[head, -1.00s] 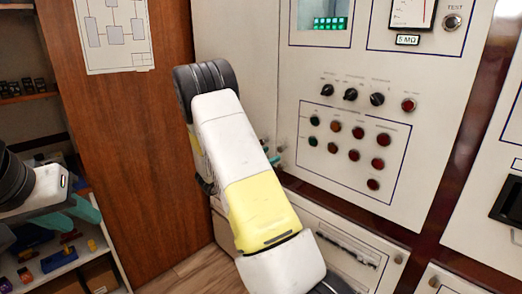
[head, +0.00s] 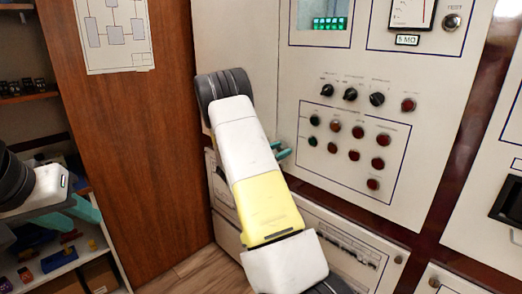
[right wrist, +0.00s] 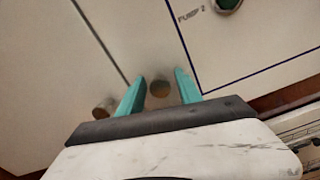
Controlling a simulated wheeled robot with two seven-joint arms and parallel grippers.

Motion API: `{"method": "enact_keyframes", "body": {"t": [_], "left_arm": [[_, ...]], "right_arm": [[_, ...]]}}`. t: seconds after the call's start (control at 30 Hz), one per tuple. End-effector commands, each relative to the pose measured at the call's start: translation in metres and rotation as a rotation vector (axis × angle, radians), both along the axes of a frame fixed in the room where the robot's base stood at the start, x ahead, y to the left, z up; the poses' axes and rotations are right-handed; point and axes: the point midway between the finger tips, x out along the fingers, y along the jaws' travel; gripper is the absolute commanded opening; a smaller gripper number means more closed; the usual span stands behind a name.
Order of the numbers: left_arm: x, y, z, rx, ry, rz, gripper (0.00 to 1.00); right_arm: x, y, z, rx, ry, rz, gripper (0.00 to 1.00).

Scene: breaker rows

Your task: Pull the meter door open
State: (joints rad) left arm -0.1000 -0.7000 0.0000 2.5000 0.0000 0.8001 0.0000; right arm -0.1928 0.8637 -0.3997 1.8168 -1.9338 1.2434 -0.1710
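A pale cabinet panel (head: 300,95) carries a meter (head: 410,12) at top right, a lit green display (head: 329,23), and switches and lamps. I cannot tell which panel is the meter door. My right gripper (head: 281,151) is at the left edge of this panel. In the right wrist view my right gripper (right wrist: 160,84) is open, with a round metal knob (right wrist: 160,88) showing between its teal fingers. Contact with the knob cannot be told. My arm hides the knob in the head view. My left gripper (head: 45,222) is open and empty at far left, partly cut off.
Another knob (right wrist: 103,110) sits left of the panel seam. A brown wooden side wall (head: 125,150) with a paper diagram (head: 112,35) stands at left. Shelves with small parts (head: 65,255) lie behind my left gripper. A lower drawer-like panel (head: 350,240) is below the controls.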

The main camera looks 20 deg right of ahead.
Motion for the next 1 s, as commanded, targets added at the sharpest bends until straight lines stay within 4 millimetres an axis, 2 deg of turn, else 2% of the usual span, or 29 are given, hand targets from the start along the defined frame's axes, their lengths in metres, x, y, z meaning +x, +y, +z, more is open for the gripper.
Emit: {"method": "enact_keyframes", "body": {"t": [0.03, 0.17, 0.2, 1.0], "left_arm": [[0.0, 0.0, 0.0, 0.0, 0.0, 0.0, 0.36], [0.0, 0.0, 0.0, 0.0, 0.0, 0.0, 0.36], [0.0, 0.0, 0.0, 0.0, 0.0, 0.0, 0.36], [0.0, 0.0, 0.0, 0.0, 0.0, 0.0, 0.36]], "right_arm": [[-0.0001, 0.0002, -0.0001, 0.0, 0.0, 0.0, 0.29], [-0.0001, 0.0003, -0.0001, 0.0, 0.0, 0.0, 0.03], [-0.0001, 0.0003, -0.0001, 0.0, 0.0, 0.0, 0.0], [-0.0004, 0.0001, -0.0003, 0.001, 0.0, -0.001, 0.0]]}}
